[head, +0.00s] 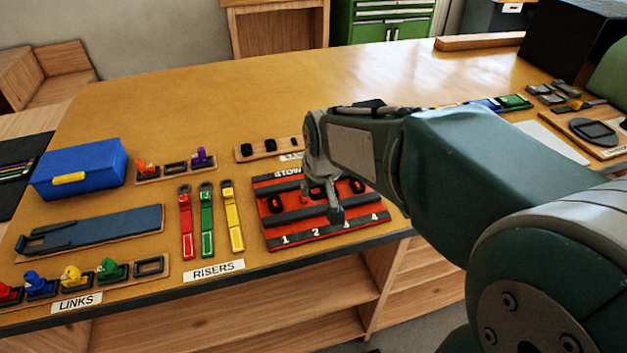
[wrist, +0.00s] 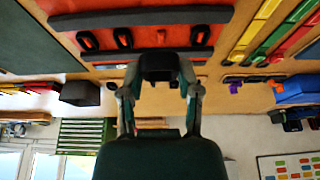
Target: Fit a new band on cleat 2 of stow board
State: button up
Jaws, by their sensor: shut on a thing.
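The red stow board (head: 271,183) lies near the table's front edge, with dark bars and the numbers 1 to 4 along its front. Black bands show at its left end (head: 275,203) and right end (head: 357,187). My gripper (head: 334,208) is over the board's middle, pointing down. In the wrist view my gripper (wrist: 158,82) is shut on a small black piece (wrist: 157,63), seemingly a band. I cannot tell whether it touches the cleat.
A wooden strip (head: 258,153) with black bands lies just behind the board. Red, green and yellow risers (head: 207,222) lie to its left. A blue box (head: 80,168), a dark blue board (head: 95,228) and several links (head: 75,275) lie farther left. The table's back middle is clear.

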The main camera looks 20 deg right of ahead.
jog(key=w+f+t, duration=0.1)
jog(key=w+f, duration=0.1)
jog(key=w, duration=0.1)
jog(key=w+f, duration=0.1)
jog(key=w, duration=0.2)
jog(key=w+f+t, duration=0.1)
jog(key=w+f, duration=0.1)
jog(key=w, duration=0.1)
jog(key=shift+w+a+f+t, duration=0.1)
jog(key=shift+w+f+t, duration=0.15)
jog(key=shift+f+t, duration=0.05)
jog(key=shift+f, duration=2.75)
jog(key=shift+f, duration=0.45)
jog(key=o, duration=0.9)
jog(key=v, duration=1.2)
jog(key=shift+s+r, duration=0.15)
jog(key=shift+g, duration=0.6)
jog(key=s+r, duration=0.2)
jog(key=s, duration=0.4)
jog(key=s+r, duration=0.2)
jog(key=s, duration=0.5)
jog(key=s+r, duration=0.3)
jog(key=s, duration=0.3)
jog(key=shift+s+r, duration=0.1)
jog(key=shift+s, duration=0.2)
